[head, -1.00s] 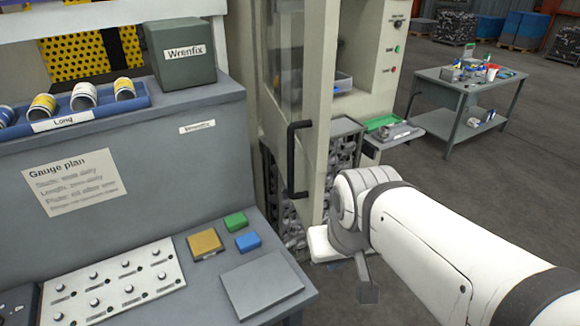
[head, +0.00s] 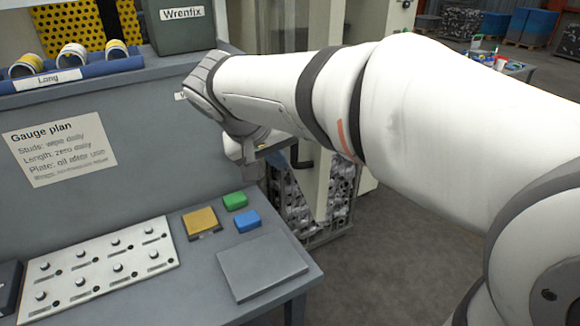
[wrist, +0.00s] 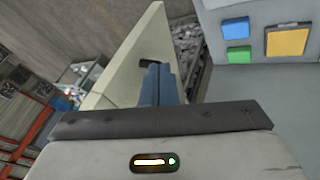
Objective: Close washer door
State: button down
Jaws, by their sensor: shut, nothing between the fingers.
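The washer door, a cream upright panel (head: 320,192), stands open, swung out from the machine; my arm hides its upper part. In the wrist view the door (wrist: 122,62) is a tall slanted panel left of and behind my fingers. Its black handle (head: 303,161) shows only at its lower end under my arm; it also shows in the wrist view (wrist: 148,64) just beyond my fingertips. My gripper (wrist: 158,69) is shut and empty, its blue-grey fingers together near the handle. I cannot tell if they touch it or the door.
The grey gauge bench with green (head: 235,201), blue (head: 247,221) and yellow (head: 201,222) blocks stands close on the left of the door. A mesh crate of metal parts (head: 290,212) is behind the door. The floor at front right (head: 400,270) is clear.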

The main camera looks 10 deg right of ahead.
jog(key=w+a, duration=0.1)
jog(key=p, duration=0.2)
send_near(314, 178)
jog(key=a+x, duration=0.1)
jog(key=x, duration=0.3)
jog(key=shift+d+f, duration=0.3)
jog(key=shift+d, duration=0.15)
